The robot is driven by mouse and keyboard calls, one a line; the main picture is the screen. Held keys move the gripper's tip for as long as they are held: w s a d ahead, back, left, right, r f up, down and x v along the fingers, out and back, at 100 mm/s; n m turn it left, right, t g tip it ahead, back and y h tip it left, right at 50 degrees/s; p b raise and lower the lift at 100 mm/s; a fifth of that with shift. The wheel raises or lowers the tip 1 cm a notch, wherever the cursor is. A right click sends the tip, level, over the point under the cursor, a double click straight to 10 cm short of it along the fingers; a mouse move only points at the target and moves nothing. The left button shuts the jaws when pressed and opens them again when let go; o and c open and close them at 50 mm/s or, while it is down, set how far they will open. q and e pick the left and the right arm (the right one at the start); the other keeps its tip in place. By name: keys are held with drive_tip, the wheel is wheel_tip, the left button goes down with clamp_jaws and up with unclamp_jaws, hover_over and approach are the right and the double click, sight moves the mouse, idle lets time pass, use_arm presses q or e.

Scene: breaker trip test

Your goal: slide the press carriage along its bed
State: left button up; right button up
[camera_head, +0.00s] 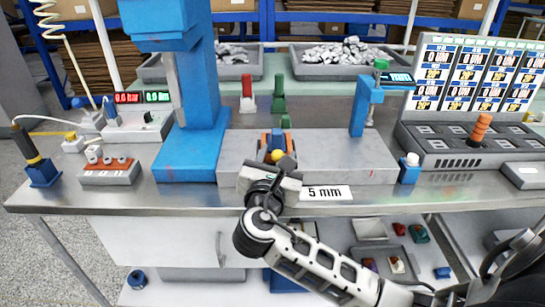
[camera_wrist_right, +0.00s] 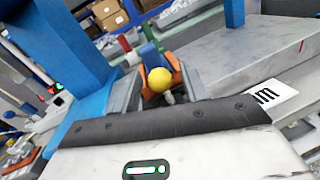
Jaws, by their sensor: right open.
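The press carriage (camera_head: 266,143), orange and blue with a yellow ball knob (camera_head: 277,155), sits towards the left of its grey bed (camera_head: 340,150), beside the blue press column (camera_head: 200,120). My right gripper (camera_head: 275,166) reaches in from the front, right at the knob, and hides part of the carriage. In the right wrist view the open right gripper (camera_wrist_right: 160,92) has one finger on each side of the yellow knob (camera_wrist_right: 160,80), with the orange carriage (camera_wrist_right: 172,60) just beyond. I cannot tell whether either finger touches the knob. My left gripper is not in view.
A red block (camera_head: 247,93) and green block (camera_head: 279,95) stand behind. A panel with an orange handle (camera_head: 479,130) is at right. The bed's right stretch is clear.

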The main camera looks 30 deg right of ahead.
drive_tip(key=shift+w+d, duration=0.15)
drive_tip(key=shift+d, duration=0.05)
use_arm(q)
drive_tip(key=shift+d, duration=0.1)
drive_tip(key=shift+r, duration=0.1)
